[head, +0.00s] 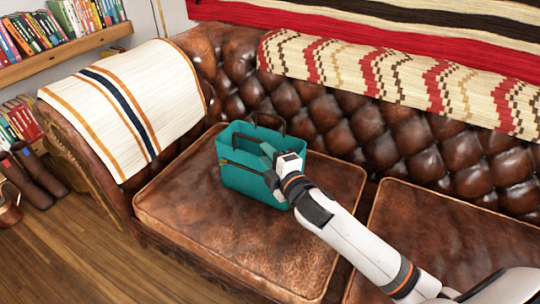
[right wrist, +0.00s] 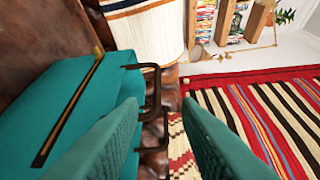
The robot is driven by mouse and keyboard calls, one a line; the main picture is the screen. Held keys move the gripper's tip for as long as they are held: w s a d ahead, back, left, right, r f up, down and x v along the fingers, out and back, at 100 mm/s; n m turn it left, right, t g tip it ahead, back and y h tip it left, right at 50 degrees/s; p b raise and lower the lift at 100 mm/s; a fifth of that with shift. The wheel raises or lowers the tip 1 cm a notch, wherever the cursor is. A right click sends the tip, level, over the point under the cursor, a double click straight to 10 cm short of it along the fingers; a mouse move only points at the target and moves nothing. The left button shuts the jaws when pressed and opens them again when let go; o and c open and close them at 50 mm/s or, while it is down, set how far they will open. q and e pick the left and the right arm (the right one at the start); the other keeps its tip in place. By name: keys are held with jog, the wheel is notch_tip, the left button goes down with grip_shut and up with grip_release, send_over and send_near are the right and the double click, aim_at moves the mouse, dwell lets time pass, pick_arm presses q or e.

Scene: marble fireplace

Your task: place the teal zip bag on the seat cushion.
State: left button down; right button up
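The teal zip bag (head: 240,178) stands upright on the left seat cushion (head: 175,215), near the backrest. It has dark handles and a zip line on its front. My right gripper (head: 268,162) is at the bag's right front side, overlapping it in the head view. In the right wrist view, the bag (right wrist: 60,85) fills the left side. The two teal fingers of my right gripper (right wrist: 158,105) are spread apart there, with part of a dark handle showing between their tips. I cannot tell whether a finger touches the bag. My left gripper is not in view.
The leather sofa has a tufted backrest (head: 365,130) and a second cushion (head: 430,225) at right. A striped cloth (head: 125,105) covers the left arm, and a patterned blanket (head: 400,80) hangs over the back. Bookshelves (head: 60,55) stand at far left. The left cushion's front is clear.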

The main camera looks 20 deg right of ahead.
pick_arm(q)
jog(key=shift+s+a, duration=0.1)
jog(key=shift+s, duration=0.25)
pick_arm(e)
jog(key=s+f+m+g, duration=0.4)
jog(key=s+f+m, duration=0.1)
jog(key=s, duration=0.4)
jog(key=s+a+f+m+g, duration=0.1)
jog(key=s+f+m+g, duration=0.3)
jog(key=s, duration=0.6)
jog(key=s+a+f+m+g+h, duration=0.1)
jog(key=s+f+m+g, duration=0.4)
jog(key=s, duration=0.5)
notch_tip(320, 180, down, 2)
jog(key=shift+s+f+m, duration=0.1)
jog(key=shift+s+m, duration=0.15)
jog(key=shift+m, duration=0.55)
pick_arm(q)
jog(key=shift+f, duration=0.1)
pick_arm(e)
jog(key=shift+a, duration=0.1)
